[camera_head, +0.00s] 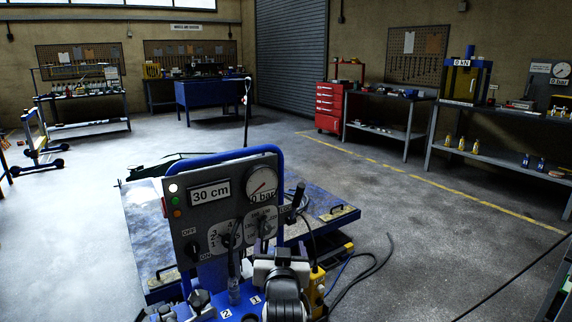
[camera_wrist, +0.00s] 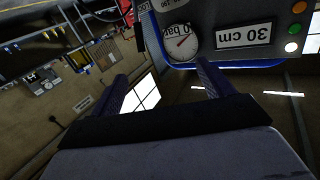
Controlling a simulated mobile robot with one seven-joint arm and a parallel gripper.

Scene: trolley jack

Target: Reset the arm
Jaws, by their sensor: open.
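My gripper (camera_wrist: 163,85) shows in the wrist view as two dark blue fingers set wide apart, with nothing between them. In the head view my arm's end is low in the middle, close in front of the grey control panel (camera_head: 203,217). The panel carries a display (camera_head: 210,193) reading 30 cm, a round gauge (camera_head: 261,183) reading 0 bar, dials and an OFF/ON knob. Its top lamp (camera_head: 173,188) glows white. In the wrist view the gauge (camera_wrist: 181,42) and display (camera_wrist: 245,35) appear upside down, beyond the fingers. The fingertips are hard to make out in the head view.
A blue lift platform (camera_head: 145,225) lies behind the panel, with a black cable (camera_head: 375,265) on the floor at its right. A red tool cabinet (camera_head: 332,105) and workbenches line the back and right. Open concrete floor (camera_head: 420,225) lies to the right.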

